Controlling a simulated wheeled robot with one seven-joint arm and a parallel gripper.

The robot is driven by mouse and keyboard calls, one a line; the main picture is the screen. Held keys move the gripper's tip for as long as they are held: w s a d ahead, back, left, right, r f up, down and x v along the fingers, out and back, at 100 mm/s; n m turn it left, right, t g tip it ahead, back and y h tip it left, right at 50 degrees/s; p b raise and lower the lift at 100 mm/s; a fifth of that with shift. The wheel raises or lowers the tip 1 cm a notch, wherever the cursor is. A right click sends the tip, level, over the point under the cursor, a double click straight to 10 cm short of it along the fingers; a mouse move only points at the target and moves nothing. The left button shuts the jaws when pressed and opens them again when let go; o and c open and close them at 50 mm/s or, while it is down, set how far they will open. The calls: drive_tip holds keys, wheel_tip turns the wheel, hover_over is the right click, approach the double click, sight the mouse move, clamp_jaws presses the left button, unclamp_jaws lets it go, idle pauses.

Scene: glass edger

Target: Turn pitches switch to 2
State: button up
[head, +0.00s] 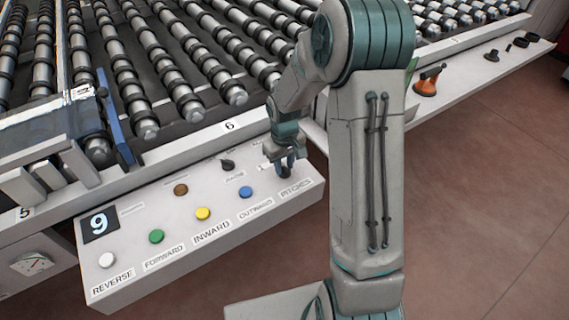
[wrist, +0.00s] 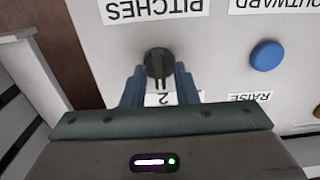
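The pitches switch is a black rotary knob with a raised bar; in the wrist view the knob (wrist: 158,63) sits beside the upside-down PITCHES label (wrist: 157,7). A label with a 2 (wrist: 165,99) lies on the knob's opposite side, partly hidden by my gripper. The bar runs roughly toward the 2 label; its exact setting is hard to tell. My gripper (wrist: 160,70) has its blue fingers on either side of the knob, spread apart with small gaps to the bar. In the head view my gripper (head: 286,166) is over the knob and mostly hides it.
The panel also holds a blue button (head: 246,192), a yellow button (head: 203,213), a green button (head: 156,236), a white button (head: 107,260), a brown button (head: 181,190) and another black knob (head: 228,164). A display (head: 99,224) reads 9. A roller conveyor (head: 180,80) stands behind.

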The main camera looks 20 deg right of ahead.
sight(284, 168)
idle(0.3)
wheel_tip(284, 168, up, 14)
idle(0.4)
drive_tip(key=shift+f, duration=0.15)
drive_tip(key=s+r+m+t, duration=0.1)
drive_tip(key=s+r, duration=0.1)
drive_tip(key=s, duration=0.8)
drive_tip(key=s+r+m+t, duration=0.2)
drive_tip(key=s+r, duration=0.1)
drive_tip(key=s, duration=0.8)
drive_tip(key=shift+s+r+m, duration=0.15)
drive_tip(key=shift+s+m, duration=0.05)
drive_tip(key=shift+m, duration=0.1)
drive_tip(key=shift+a, duration=0.2)
